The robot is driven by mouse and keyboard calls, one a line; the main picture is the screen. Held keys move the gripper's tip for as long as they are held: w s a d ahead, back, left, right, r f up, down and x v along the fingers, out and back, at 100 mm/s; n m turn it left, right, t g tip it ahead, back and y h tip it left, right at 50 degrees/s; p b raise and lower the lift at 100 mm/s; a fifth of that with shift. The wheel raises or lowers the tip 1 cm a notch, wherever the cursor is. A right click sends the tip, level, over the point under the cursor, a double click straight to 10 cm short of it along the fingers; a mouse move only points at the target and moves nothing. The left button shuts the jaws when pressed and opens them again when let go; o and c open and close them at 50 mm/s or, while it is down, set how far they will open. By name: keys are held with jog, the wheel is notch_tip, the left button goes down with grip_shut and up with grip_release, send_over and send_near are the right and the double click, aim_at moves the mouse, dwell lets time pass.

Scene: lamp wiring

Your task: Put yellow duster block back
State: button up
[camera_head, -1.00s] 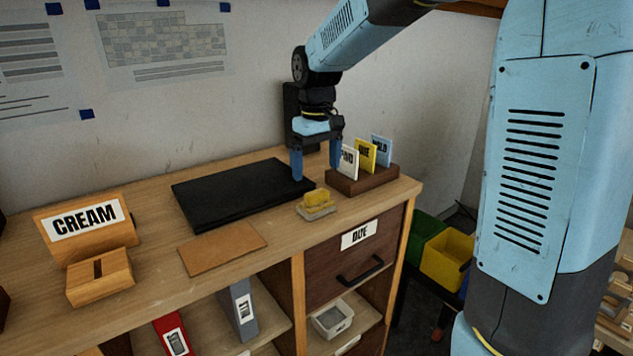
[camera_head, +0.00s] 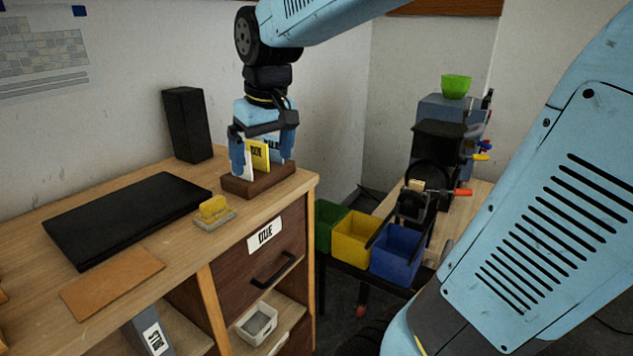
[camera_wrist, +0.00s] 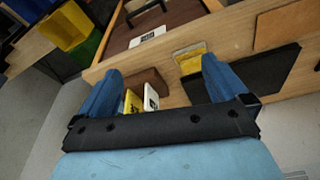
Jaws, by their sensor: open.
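The yellow duster block (camera_head: 213,206) rests on a small pale grey base (camera_head: 216,219) on the desk top, between the black flat pad and the card holder. It also shows in the wrist view (camera_wrist: 189,57), beyond and to the side of my fingers. My gripper (camera_head: 262,163) is open and points down above the brown card holder (camera_head: 259,182), its fingers on either side of the upright cards. In the wrist view, the yellow card (camera_wrist: 132,101) and a white card (camera_wrist: 150,97) show between my fingers. The gripper is apart from the duster block.
A black flat pad (camera_head: 125,218) and a brown sheet (camera_head: 111,282) lie on the desk. A black upright box (camera_head: 187,123) stands at the back. Green, yellow (camera_head: 354,238) and blue bins stand right of the desk. A drawer labelled DUE (camera_head: 265,236) is below.

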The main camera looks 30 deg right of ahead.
jog(key=s+d+f+m+t, duration=0.2)
jog(key=s+d, duration=0.3)
jog(key=s, duration=0.7)
jog(key=shift+d+m+t+h, duration=0.15)
jog(key=shift+m+t+h, duration=0.15)
jog(key=shift+m+t, duration=0.1)
